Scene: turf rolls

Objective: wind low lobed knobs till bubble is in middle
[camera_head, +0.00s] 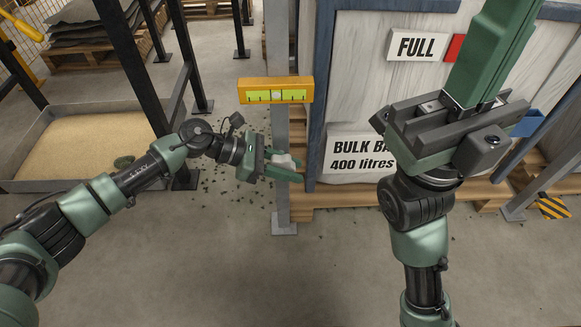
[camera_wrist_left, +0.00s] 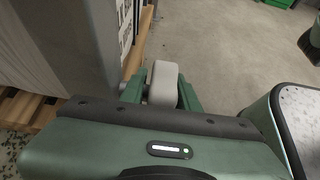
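The spirit level (camera_head: 245,86) is an orange bar on a grey post, with a yellow-green vial. Its pale bubble shows near the vial's middle, but it is too small to place exactly against the marks. A pale grey knob (camera_head: 283,160) sits low beside the post. My left gripper (camera_head: 290,168) has its green fingers on both sides of this knob and looks shut on it. The knob also shows between the fingers in the left wrist view (camera_wrist_left: 163,83). My right gripper (camera_head: 490,50) is raised at the right, pointing up, its fingers together and empty. No second knob can be made out.
The front floor is clear.

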